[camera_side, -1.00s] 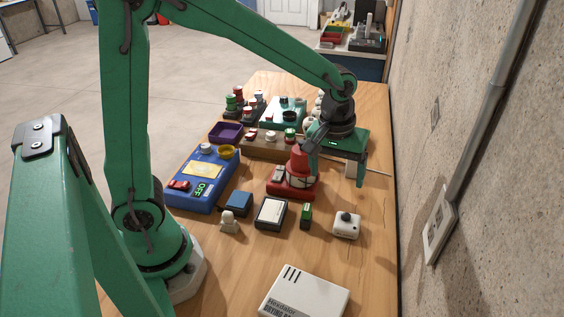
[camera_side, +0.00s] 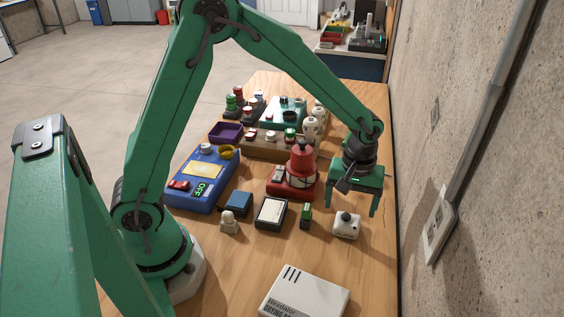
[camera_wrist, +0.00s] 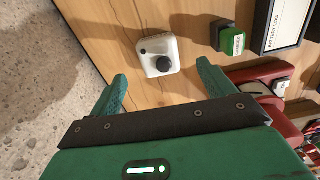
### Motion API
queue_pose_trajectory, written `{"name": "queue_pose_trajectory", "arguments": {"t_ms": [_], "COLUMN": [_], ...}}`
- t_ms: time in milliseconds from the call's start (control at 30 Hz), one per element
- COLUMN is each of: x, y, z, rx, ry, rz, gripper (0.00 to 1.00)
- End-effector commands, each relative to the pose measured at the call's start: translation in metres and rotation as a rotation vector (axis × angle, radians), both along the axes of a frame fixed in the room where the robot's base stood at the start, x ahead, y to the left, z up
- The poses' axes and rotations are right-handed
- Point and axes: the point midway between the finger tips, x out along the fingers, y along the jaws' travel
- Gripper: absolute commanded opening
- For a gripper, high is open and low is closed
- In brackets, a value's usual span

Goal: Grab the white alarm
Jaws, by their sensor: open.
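A small white box with a round black knob (camera_side: 346,226) stands on the wooden table near its right side; it looks like the white alarm. It also shows whole in the wrist view (camera_wrist: 160,54), just beyond the fingertips and between their lines. My gripper (camera_side: 352,209) is open and empty, its fingers pointing down. It hangs above the table, just behind the white box in the side view. No finger appears to touch the box.
A red device (camera_side: 296,178) stands close to the left of my gripper. A small green block (camera_side: 306,215) and a black-framed white panel (camera_side: 271,212) lie left of the white box. A white dehydrator box (camera_side: 305,294) lies in front. The concrete wall (camera_side: 450,130) is at right.

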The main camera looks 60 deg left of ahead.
Motion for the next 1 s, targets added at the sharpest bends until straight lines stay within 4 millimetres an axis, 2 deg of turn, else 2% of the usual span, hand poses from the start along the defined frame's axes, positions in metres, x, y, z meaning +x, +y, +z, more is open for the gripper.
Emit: {"name": "queue_pose_trajectory", "arguments": {"t_ms": [333, 700, 1000], "x": [0.0, 0.002, 0.002], "y": [0.0, 0.0, 0.0], "z": [-0.008, -0.047, -0.056], "rx": [0.0, 0.001, 0.0], "ry": [0.0, 0.002, -0.001], "rz": [0.0, 0.0, 0.0], "gripper": [0.82, 0.82, 0.82]}}
